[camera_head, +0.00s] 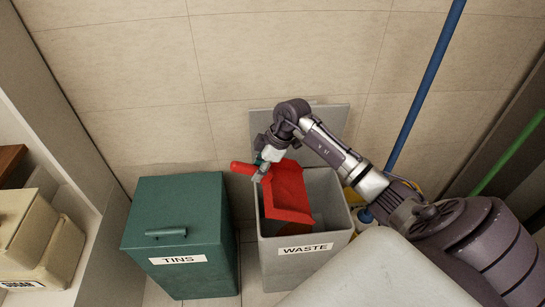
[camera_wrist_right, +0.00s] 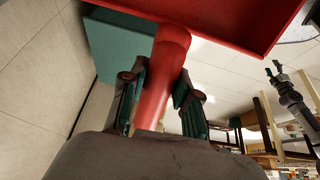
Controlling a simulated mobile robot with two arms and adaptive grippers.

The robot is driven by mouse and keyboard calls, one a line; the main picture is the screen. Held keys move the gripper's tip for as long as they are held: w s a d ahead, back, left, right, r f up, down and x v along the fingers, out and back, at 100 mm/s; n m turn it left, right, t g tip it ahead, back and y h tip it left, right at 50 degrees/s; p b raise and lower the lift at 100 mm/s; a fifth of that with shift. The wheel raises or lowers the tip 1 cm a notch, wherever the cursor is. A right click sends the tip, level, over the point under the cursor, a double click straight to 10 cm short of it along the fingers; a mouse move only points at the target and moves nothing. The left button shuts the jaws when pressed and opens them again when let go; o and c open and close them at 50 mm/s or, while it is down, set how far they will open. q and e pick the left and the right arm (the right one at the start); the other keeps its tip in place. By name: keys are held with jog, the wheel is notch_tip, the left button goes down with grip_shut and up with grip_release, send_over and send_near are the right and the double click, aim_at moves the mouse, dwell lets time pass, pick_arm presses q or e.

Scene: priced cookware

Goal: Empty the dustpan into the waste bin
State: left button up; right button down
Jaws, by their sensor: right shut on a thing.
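The red dustpan (camera_head: 290,188) is tilted over the open mouth of the grey waste bin (camera_head: 305,264), labelled WASTE. Its front part is down within the rim, and its handle points left past the bin's side. My right gripper (camera_head: 262,168) is shut on the handle. In the right wrist view the handle (camera_wrist_right: 162,80) runs between the two fingers, with the pan's red underside or wall (camera_wrist_right: 230,18) beyond. I cannot see any debris in the pan or the bin. A small arm end at the right of the wrist view looks like my left gripper (camera_wrist_right: 273,70); its jaws are unclear.
A closed green bin (camera_head: 180,225) labelled TINS stands left of the waste bin. A blue pole (camera_head: 425,90) and a green pole (camera_head: 510,150) lean at the right. The tiled wall (camera_head: 130,70) is close behind. Beige canisters (camera_head: 40,235) sit on a shelf at far left.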

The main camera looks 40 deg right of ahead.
jog(key=w+a+f+g+h, duration=0.2)
jog(key=w+a+f+h, duration=0.1)
jog(key=a+f+h, duration=0.1)
jog(key=shift+a+f+g, duration=0.3)
jog(key=shift+f, duration=0.25)
jog(key=shift+s, duration=0.15)
